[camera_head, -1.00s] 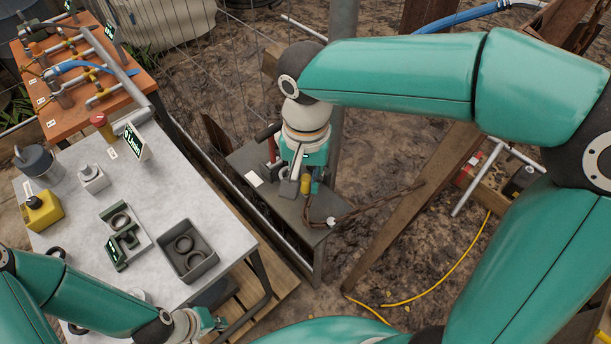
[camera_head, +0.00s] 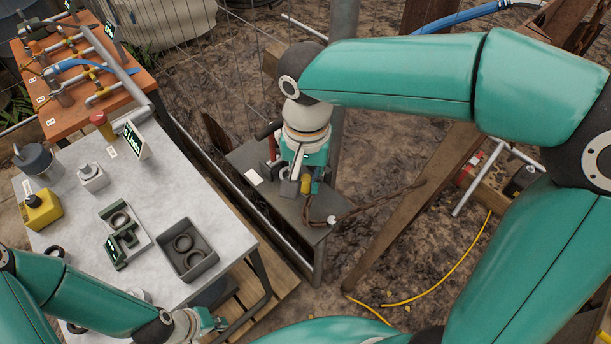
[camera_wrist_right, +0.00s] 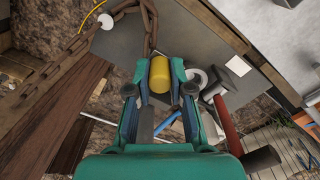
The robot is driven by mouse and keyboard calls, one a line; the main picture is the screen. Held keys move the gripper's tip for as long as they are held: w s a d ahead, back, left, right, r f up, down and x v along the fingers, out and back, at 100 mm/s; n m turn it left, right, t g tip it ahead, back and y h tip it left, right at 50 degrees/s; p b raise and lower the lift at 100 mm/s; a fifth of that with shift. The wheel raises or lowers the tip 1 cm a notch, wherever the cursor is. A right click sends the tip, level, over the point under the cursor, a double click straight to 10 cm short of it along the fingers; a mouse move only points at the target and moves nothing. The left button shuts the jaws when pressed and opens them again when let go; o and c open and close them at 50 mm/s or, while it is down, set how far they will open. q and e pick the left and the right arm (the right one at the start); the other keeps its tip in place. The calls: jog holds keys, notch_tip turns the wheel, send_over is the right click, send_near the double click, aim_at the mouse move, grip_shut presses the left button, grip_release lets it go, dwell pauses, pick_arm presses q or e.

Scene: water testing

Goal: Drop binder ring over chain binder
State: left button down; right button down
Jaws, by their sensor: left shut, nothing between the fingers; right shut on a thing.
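My right gripper (camera_head: 303,183) is over the dark grey bench beyond the table. It is shut on a yellow cylindrical piece (camera_wrist_right: 159,74), which also shows in the head view (camera_head: 305,185). I cannot tell whether this is part of the binder ring. A grey ring-shaped part (camera_wrist_right: 197,78) lies just beside the right finger in the wrist view. A red lever (camera_wrist_right: 226,122), likely the chain binder's, stands close to the gripper. A rusty chain (camera_head: 378,207) runs off the bench to the right. My left gripper (camera_head: 212,323) is shut and empty near the table's front edge.
The pale table (camera_head: 80,238) carries a grey tray (camera_head: 212,262) with dark rings, a green-and-grey holder and a yellow box (camera_head: 42,211). A grey post (camera_head: 343,120) and mesh fence stand behind the bench. A timber beam (camera_head: 420,205) slopes past its right side.

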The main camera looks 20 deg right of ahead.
jog(key=shift+f+b, duration=0.95)
jog(key=shift+f, duration=0.4)
jog(key=c, duration=1)
grip_release()
jog(key=shift+o, duration=0.2)
notch_tip(320, 180, up, 12)
